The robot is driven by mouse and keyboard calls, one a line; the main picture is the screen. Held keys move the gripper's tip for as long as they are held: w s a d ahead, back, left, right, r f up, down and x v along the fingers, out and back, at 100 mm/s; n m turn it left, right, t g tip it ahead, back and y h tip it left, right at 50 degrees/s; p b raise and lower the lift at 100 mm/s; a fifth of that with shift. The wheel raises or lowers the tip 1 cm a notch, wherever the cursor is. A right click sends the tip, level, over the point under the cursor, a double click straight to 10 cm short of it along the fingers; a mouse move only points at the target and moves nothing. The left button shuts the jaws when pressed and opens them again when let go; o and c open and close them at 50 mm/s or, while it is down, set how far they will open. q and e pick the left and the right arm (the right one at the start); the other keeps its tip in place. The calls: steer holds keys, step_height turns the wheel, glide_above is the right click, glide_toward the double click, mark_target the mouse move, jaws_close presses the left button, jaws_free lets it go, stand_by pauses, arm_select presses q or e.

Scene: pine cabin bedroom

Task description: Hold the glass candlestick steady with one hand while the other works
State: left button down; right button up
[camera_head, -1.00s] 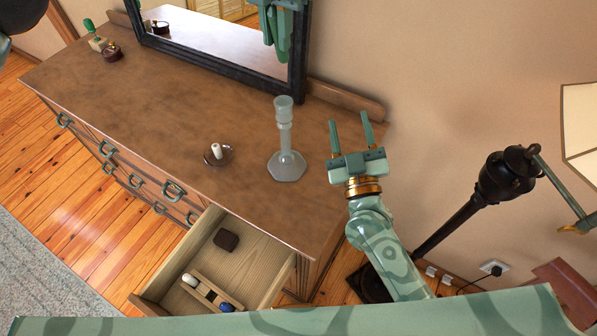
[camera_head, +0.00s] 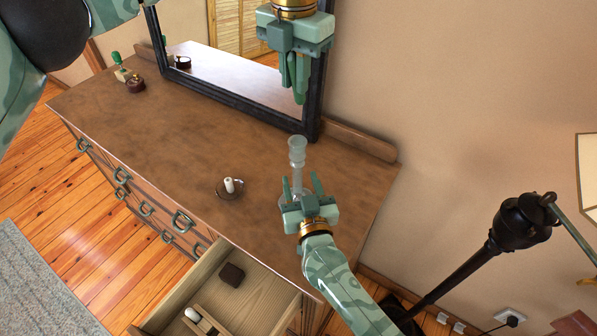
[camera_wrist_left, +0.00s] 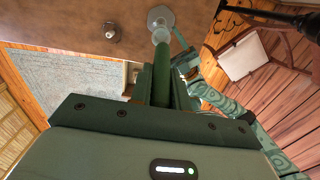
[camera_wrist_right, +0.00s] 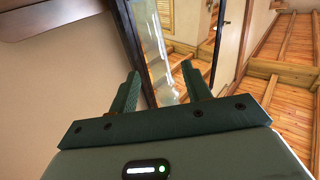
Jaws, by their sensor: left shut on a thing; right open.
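The clear glass candlestick (camera_head: 297,152) stands upright near the right end of the dresser top (camera_head: 215,125). My right gripper (camera_head: 301,181) is open, its fingers either side of the lower stem; contact cannot be told. My left gripper (camera_head: 294,90) is above and behind the candlestick, shut on a green rod like a taper candle (camera_wrist_left: 161,75). In the left wrist view the rod points towards the candlestick's socket (camera_wrist_left: 161,35), apart from it in the head view.
A black-framed mirror (camera_head: 225,105) is behind. The front drawer (camera_head: 245,290) is open, holding a dark block (camera_head: 231,275). A dark lamp (camera_head: 490,245) stands at right.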

mark_target(299, 175)
steer(key=shift+x, duration=2.2)
